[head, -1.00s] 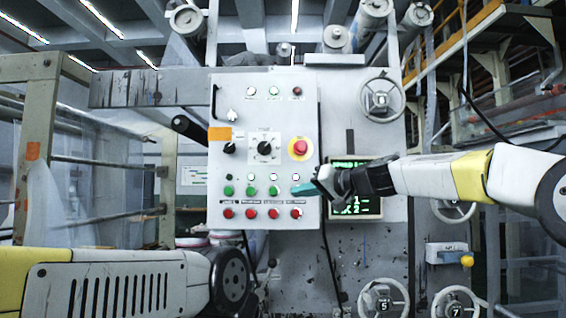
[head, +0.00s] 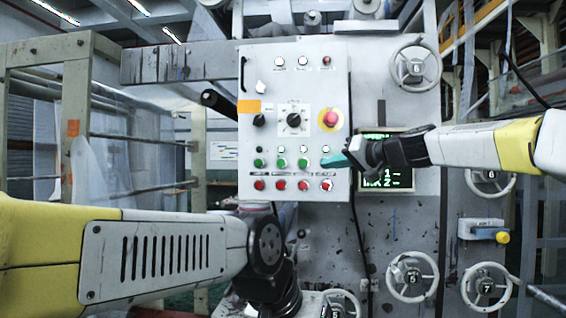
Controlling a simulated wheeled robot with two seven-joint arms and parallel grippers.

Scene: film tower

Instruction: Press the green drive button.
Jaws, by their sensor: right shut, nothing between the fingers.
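A light grey control panel (head: 247,215) faces me in the middle of the head view. A row of green buttons shows on it, with a left one (head: 258,163), a middle one (head: 281,163) and another (head: 303,163). Their labels are too small to read, so I cannot tell which is the drive button. My right gripper (head: 335,162) comes in from the right, its teal fingers shut and empty. Its tips lie over the right end of the green row and hide the button there. I cannot tell if they touch it. My left gripper is not in view; only its arm shows.
Red buttons (head: 281,185) sit just below the green row. A red emergency stop (head: 330,118) on a yellow ring is above the right fingertips. A dark screen (head: 372,183) with green text is behind my right gripper. Handwheels (head: 416,68) stand to the right.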

